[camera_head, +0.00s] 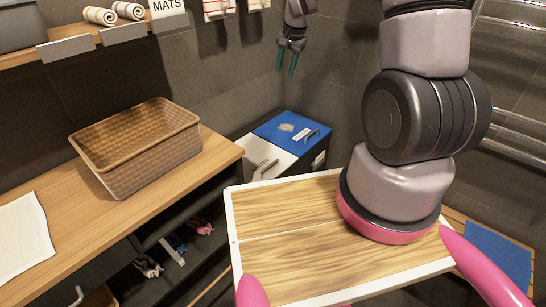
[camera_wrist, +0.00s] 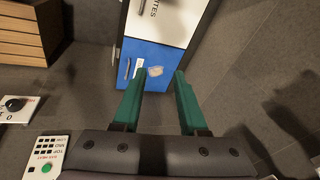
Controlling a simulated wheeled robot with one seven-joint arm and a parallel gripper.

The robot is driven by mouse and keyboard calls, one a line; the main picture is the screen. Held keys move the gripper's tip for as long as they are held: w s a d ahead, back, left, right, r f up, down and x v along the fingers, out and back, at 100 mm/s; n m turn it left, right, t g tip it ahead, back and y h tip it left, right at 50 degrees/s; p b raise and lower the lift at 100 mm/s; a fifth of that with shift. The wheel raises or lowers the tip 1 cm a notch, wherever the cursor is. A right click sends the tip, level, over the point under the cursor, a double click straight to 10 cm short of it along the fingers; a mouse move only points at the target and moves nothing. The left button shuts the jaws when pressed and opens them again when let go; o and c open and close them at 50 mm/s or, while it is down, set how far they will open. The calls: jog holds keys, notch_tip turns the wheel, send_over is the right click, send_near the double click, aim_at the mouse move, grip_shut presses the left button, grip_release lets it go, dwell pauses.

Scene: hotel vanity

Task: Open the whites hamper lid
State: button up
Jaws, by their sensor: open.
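The whites hamper has a white lid (camera_head: 268,162) with a dark bar handle and looks closed. The white lid (camera_wrist: 165,15) also shows at the top edge of the wrist view, with the letters "ITES" on it. A blue-lidded hamper (camera_head: 291,130) stands right behind it, also closed, with a handle and a pale emblem; its lid is in the wrist view (camera_wrist: 155,67). My gripper (camera_head: 285,75) has green fingers, open and empty, pointing down above the blue lid's far side. In the wrist view the open fingers (camera_wrist: 157,77) frame the blue lid, apart from both handles.
A wooden counter (camera_head: 218,153) with a wicker basket (camera_head: 140,150) stands left of the hampers, with dark shelves below. A wall shelf (camera_head: 75,40) with rolled towels is above. Metal rails (camera_head: 515,118) are on the right wall. A blue mat (camera_head: 497,255) lies at the lower right.

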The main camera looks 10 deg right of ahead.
notch_tip(320, 180, down, 17)
jog(key=w+a+m+g, duration=0.1)
jog(key=w, duration=0.1)
jog(key=m, duration=0.2)
send_over(273, 170)
jog(key=shift+g, duration=0.4)
notch_tip(273, 170, down, 23)
jog(key=shift+s+f, duration=0.15)
jog(key=shift+f, duration=0.05)
grip_shut()
